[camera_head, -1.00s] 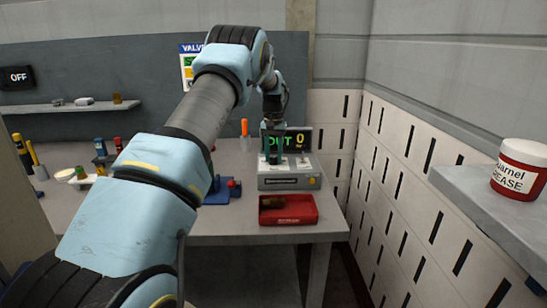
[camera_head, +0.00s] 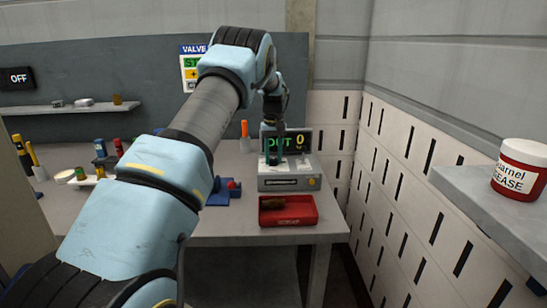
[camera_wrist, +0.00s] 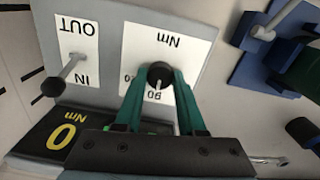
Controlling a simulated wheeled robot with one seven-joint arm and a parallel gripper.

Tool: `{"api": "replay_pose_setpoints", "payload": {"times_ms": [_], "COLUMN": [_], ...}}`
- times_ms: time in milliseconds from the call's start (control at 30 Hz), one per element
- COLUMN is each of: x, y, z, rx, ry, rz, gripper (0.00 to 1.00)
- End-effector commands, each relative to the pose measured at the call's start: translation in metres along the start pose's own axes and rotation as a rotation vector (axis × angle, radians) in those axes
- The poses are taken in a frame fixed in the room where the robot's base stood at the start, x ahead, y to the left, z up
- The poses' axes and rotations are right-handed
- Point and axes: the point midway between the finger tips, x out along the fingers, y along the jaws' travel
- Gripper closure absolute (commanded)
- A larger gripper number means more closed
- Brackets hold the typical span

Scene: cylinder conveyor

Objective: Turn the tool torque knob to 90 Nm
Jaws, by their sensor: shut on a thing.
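The torque knob (camera_wrist: 159,72) is a round black knob on a white dial plate (camera_wrist: 190,42) marked "Nm", which appears upside down in the wrist view. A light pointer mark on the knob points toward the "90" label. Another number at the left of the knob is partly hidden by a finger. My gripper (camera_wrist: 160,80) has its two green fingers closed on either side of the knob. In the head view my gripper (camera_head: 273,158) is over the grey tool box (camera_head: 288,183). The display (camera_wrist: 64,134) reads a yellow 0 Nm.
A lever with a black ball (camera_wrist: 54,87) stands by the IN/OUT plate (camera_wrist: 76,38). A red tray (camera_head: 288,220) with a brown object sits in front of the box. A blue fixture (camera_head: 222,193) is to the left. A perforated wall (camera_head: 400,180) borders the right.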

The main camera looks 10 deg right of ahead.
Motion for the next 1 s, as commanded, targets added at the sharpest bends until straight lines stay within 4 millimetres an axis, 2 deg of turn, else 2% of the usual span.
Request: {"api": "replay_pose_setpoints", "payload": {"times_ms": [167,200,467,767,867,1000], "x": [-0.002,-0.002,-0.001,-0.003,-0.011,-0.036], "y": [0.0,0.0,0.0,0.0,0.0,0.0], "z": [-0.001,-0.001,-0.001,-0.001,-0.001,-0.001], "rx": [0.001,0.001,0.002,0.002,0.002,0.002], "ry": [0.004,0.004,0.002,0.002,0.003,0.005], "rz": [0.002,0.002,0.001,0.001,0.001,0.002], "gripper": [1.0,0.6,0.31,0.31,0.31,0.31]}}
